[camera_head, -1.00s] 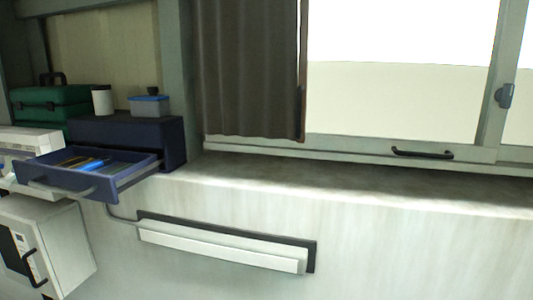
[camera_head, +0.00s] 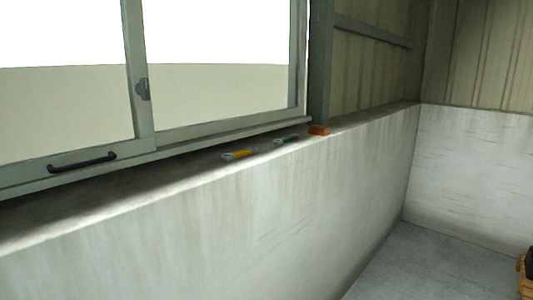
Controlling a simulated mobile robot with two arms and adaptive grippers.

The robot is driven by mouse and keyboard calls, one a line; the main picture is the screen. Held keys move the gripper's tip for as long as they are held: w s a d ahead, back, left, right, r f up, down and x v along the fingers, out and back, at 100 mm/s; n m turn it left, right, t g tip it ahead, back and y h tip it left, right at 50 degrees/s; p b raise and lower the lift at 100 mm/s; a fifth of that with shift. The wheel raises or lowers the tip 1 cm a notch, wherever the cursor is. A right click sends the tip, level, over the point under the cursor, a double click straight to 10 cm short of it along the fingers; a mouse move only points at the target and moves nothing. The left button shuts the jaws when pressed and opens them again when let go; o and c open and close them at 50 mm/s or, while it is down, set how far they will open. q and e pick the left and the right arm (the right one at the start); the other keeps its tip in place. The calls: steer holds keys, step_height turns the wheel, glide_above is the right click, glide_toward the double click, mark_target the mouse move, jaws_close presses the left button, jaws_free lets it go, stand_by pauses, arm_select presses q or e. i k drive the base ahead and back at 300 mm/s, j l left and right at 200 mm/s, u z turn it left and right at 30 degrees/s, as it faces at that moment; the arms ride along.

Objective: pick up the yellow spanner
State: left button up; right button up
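The yellow spanner (camera_head: 239,155) lies flat on the ledge under the window, right of the middle of the sill. It is small and far off in the head view, with a yellow handle and greyish ends. A similar tool with a green handle (camera_head: 286,140) lies to its right on the same ledge. Neither of my grippers shows in this view.
An orange-red block (camera_head: 319,130) sits on the ledge by the grey post (camera_head: 321,65). The window (camera_head: 215,90) with its black handle (camera_head: 82,162) is above the ledge. Grey floor (camera_head: 430,265) is clear at lower right; a wooden item (camera_head: 524,275) stands at the right edge.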

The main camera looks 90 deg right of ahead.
mark_target(231, 157)
steer(key=z, duration=2.6)
